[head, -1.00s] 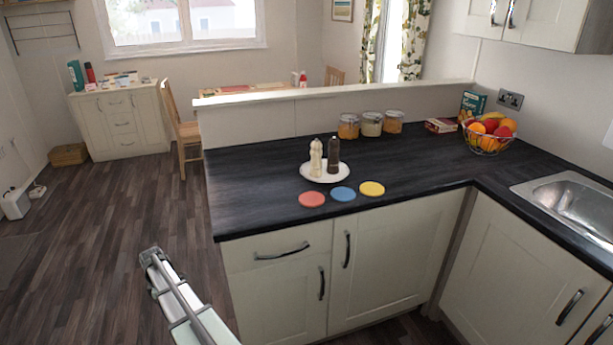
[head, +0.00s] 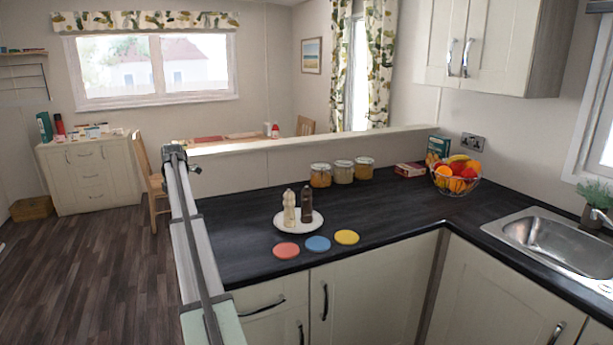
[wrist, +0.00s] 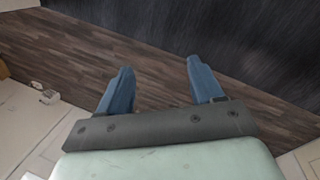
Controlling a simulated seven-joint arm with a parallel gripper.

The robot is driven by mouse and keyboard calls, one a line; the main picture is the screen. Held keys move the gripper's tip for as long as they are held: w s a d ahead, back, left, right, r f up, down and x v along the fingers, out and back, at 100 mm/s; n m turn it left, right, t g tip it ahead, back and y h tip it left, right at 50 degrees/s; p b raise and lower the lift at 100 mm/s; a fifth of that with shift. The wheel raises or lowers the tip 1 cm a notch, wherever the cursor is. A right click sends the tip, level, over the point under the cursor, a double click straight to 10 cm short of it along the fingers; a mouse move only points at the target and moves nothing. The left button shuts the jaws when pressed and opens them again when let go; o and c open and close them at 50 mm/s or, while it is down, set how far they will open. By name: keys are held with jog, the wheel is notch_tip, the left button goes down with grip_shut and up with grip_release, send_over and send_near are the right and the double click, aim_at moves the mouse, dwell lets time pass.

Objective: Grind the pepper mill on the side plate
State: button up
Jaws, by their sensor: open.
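A white side plate (head: 282,227) lies on the dark worktop, with two mills standing upright on it. The left one is a pale mill (head: 289,208) and the right one is a dark brown mill (head: 306,206). They stand close together. My gripper (wrist: 160,65) is open and empty in the wrist view, its two blue fingers apart over the floor and the worktop's edge. In the head view my arm rises at the left of the plate, apart from it. The wrist view shows neither plate nor mills.
Coral (head: 286,251), blue (head: 318,244) and yellow (head: 347,237) coasters lie in front of the plate. Storage jars (head: 343,172) stand behind, by the low partition (head: 270,163). A fruit bowl (head: 457,186) and a sink (head: 555,241) are at right. The worktop right of the plate is clear.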

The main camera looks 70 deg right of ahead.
jog(key=s+d+r, duration=0.6)
jog(key=d, duration=0.2)
jog(key=r+m+g+y, duration=0.1)
jog(key=r+m+g, duration=0.1)
jog(key=m, duration=0.2)
send_over(307, 189)
jog(key=d, duration=0.1)
jog(key=shift+w, duration=0.45)
jog(key=shift+s+f, duration=0.2)
jog(key=shift+f, duration=2.85)
jog(key=c, duration=0.8)
